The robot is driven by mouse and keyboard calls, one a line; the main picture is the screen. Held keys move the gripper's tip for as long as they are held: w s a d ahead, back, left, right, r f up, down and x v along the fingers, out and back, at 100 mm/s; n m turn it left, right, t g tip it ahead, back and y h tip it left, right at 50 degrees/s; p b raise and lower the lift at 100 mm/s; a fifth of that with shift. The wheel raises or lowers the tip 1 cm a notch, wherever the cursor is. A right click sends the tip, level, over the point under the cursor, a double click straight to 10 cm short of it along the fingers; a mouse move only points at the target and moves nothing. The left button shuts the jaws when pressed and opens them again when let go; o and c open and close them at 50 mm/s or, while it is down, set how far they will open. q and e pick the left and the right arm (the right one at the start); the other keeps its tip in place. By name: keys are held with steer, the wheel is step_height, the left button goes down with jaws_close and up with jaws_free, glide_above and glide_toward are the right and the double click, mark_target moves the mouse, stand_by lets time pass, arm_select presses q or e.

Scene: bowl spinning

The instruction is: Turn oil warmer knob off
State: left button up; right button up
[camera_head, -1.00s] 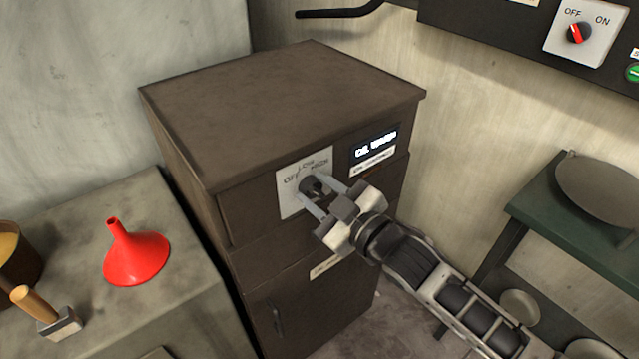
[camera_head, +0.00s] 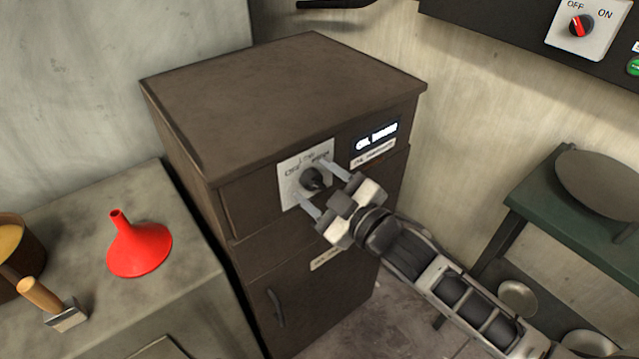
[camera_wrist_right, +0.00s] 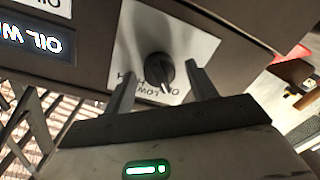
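The oil warmer (camera_head: 280,105) is a dark brown cabinet in the middle of the head view. Its black knob (camera_head: 314,180) sits on a white plate (camera_head: 289,192) marked with settings, left of a lit display. My right gripper (camera_head: 315,186) is open in front of the plate, one finger on each side of the knob, with gaps visible. In the right wrist view the knob (camera_wrist_right: 158,68) shows between and beyond the two fingertips (camera_wrist_right: 160,75), with its pointer toward the lettering. My left gripper is not in view.
A red funnel (camera_head: 137,246) and a wooden-handled tool (camera_head: 50,303) lie on the grey counter (camera_head: 190,255) at left. A green table (camera_head: 540,200) with a dark pan (camera_head: 605,185) stands at right. Another OFF/ON switch (camera_head: 581,27) is on the upper-right panel.

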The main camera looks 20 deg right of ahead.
steer(key=f+b+v, duration=0.1)
steer(key=b+v, duration=0.1)
steer(key=v, duration=1.4)
steer(key=shift+r, duration=0.45)
steer(key=s+a+f+m+g+h, duration=0.1)
steer(key=f+m, duration=0.3)
steer(key=f, duration=0.5)
steer(key=s+a+f+m+g+h, duration=0.2)
steer(key=a+f+m+g, duration=0.2)
steer(key=f, duration=0.6)
steer(key=shift+a+f+m+g+h, duration=0.25)
steer(key=shift+f+m+g+h, duration=0.05)
steer(key=shift+f+m+h, duration=0.1)
